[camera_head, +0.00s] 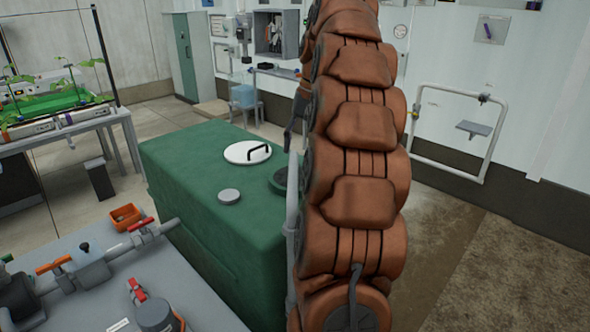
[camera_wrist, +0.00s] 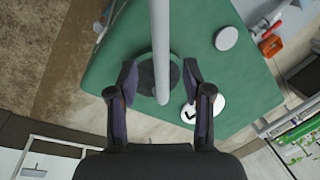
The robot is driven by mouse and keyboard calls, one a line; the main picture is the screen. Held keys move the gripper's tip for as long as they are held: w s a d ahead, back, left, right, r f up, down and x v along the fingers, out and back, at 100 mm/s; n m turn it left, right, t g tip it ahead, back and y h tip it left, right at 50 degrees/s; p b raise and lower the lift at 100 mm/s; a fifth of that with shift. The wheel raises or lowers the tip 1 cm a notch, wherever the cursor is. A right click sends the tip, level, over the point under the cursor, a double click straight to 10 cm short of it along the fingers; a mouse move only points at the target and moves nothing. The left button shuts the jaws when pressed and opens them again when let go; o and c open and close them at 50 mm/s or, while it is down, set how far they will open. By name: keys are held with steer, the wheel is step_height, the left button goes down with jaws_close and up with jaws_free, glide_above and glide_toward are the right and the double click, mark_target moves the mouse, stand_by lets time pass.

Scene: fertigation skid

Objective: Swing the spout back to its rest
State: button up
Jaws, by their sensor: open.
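The spout is a pale grey tube. In the wrist view the spout (camera_wrist: 159,40) runs down from the top edge and ends between my fingers. My gripper (camera_wrist: 159,78) is open, with one dark finger on each side of the tube and a visible gap on both sides. I cannot tell the depth between fingers and tube. In the head view part of the spout (camera_head: 292,225) stands upright at the left edge of my arm, which hides the rest. The dark round opening (camera_wrist: 146,78) of the green tank (camera_head: 190,170) lies behind the tube.
A white lid with a black handle (camera_head: 247,152) and a grey cap (camera_head: 229,195) are on the tank. A grey bench (camera_head: 85,255) with pipes and red- and orange-handled valves stands at the front left. A white wall frame (camera_head: 455,130) is at the right. Floor (camera_head: 480,270) is clear there.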

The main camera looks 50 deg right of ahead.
mark_target(294, 173)
steer(key=shift+w+a+f+p, duration=0.2)
steer(key=shift+f+p, duration=0.1)
steer(key=shift+f, duration=0.85)
steer(key=shift+w+a+f+p, duration=0.15)
steer(key=shift+f+p, duration=0.2)
steer(key=shift+f, duration=0.85)
steer(key=shift+w+a+f+p, duration=0.2)
steer(key=shift+f+p, duration=0.1)
steer(key=shift+f, duration=0.85)
steer(key=shift+c, duration=0.2)
jaws_close()
